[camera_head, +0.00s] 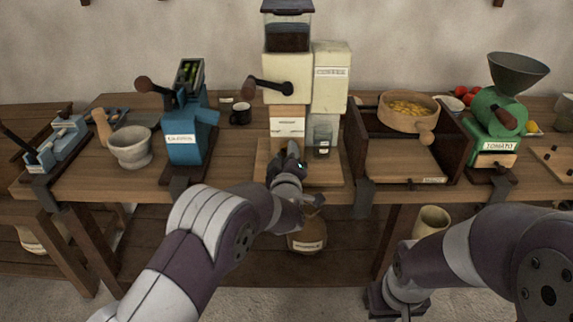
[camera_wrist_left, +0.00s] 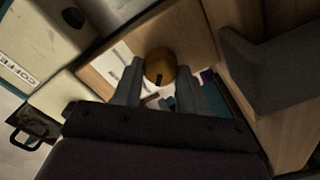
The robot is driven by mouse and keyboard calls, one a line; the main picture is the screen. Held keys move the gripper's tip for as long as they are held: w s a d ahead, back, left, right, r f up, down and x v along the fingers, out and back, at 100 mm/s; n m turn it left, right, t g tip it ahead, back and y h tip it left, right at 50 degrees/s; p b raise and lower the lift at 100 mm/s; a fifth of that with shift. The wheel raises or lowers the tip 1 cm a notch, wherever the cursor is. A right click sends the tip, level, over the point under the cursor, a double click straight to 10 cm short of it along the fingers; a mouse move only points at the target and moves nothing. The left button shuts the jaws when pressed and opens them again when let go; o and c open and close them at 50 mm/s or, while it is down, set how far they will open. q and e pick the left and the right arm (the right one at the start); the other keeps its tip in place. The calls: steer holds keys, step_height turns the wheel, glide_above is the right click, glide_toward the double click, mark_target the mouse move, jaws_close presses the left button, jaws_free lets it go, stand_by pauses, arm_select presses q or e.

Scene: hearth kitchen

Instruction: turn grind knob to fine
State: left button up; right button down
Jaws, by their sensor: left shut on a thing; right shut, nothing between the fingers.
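The coffee grinder (camera_head: 287,75) stands at the table's middle, with a cream body, a bean hopper on top and a dark side crank. Its lower front is wooden with a white label (camera_head: 287,124). In the left wrist view a round brass-coloured grind knob (camera_wrist_left: 158,66) with a dark mark sits between my left fingers. My left gripper (camera_head: 290,155) is shut on this knob and hides it in the head view. The knob's scale cannot be read. My right gripper (camera_head: 385,300) is low at the bottom of the head view, shut and empty, away from the grinder.
A blue mill (camera_head: 186,135) and a stone mortar (camera_head: 130,148) stand left of the grinder. A glass jar (camera_head: 322,138) is close on its right. Further right are a wooden box with a sieve (camera_head: 408,110) and a green tomato mill (camera_head: 497,118).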

arm_select(q)
steer(key=shift+f+n+b, duration=0.15)
steer(key=shift+n+b, duration=0.9)
steer(key=shift+n, duration=0.05)
steer(key=o, duration=1)
steer(key=shift+o, duration=0.2)
steer(key=s, duration=1.2)
steer(key=shift+s+p, duration=0.35)
steer(key=shift+s, duration=0.05)
